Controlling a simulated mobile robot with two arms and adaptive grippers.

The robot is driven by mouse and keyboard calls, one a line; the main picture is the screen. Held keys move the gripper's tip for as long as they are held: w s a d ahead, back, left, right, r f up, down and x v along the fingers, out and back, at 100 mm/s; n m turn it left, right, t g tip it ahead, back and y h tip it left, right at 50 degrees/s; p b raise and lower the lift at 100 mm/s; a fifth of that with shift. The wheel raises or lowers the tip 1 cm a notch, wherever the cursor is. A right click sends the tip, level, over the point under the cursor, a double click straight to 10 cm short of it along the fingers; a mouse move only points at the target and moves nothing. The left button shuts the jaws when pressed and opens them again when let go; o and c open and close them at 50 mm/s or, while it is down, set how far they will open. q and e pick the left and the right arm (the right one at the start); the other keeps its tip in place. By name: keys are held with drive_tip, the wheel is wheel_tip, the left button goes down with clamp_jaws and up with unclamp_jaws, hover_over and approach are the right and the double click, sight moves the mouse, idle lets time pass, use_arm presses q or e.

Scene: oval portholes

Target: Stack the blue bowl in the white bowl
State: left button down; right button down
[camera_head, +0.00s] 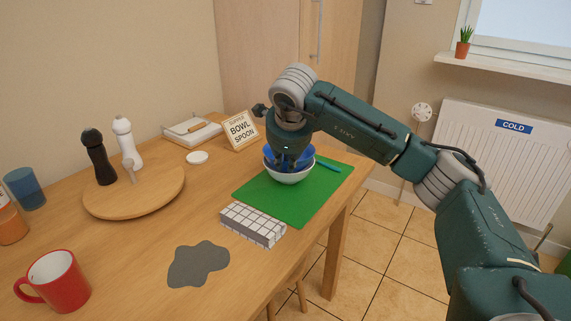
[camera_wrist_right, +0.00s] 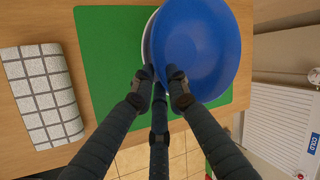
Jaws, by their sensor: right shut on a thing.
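The white bowl (camera_head: 290,178) stands on the green mat near the table's right edge. The blue bowl (camera_head: 304,156) is at the white bowl's mouth, its rim showing above the white rim. In the right wrist view the blue bowl (camera_wrist_right: 205,45) covers most of the white bowl (camera_wrist_right: 147,42), whose rim shows only along the left. My right gripper (camera_head: 288,162) points down and is shut on the blue bowl's near wall; its fingers also show in the wrist view (camera_wrist_right: 162,76). I cannot tell whether the two bowls touch. My left gripper is not in view.
The green mat (camera_head: 262,197) also bears a blue utensil (camera_head: 328,166). A checkered block (camera_head: 252,225) lies at its near edge. A "BOWL SPOON" sign (camera_head: 241,131) stands behind. A round board (camera_head: 134,192) with two mills, a grey patch (camera_head: 198,264) and a red mug (camera_head: 58,281) are left.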

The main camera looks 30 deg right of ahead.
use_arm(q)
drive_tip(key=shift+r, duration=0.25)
use_arm(e)
drive_tip(key=shift+f, duration=0.1)
drive_tip(key=c, duration=1.7)
unclamp_jaws()
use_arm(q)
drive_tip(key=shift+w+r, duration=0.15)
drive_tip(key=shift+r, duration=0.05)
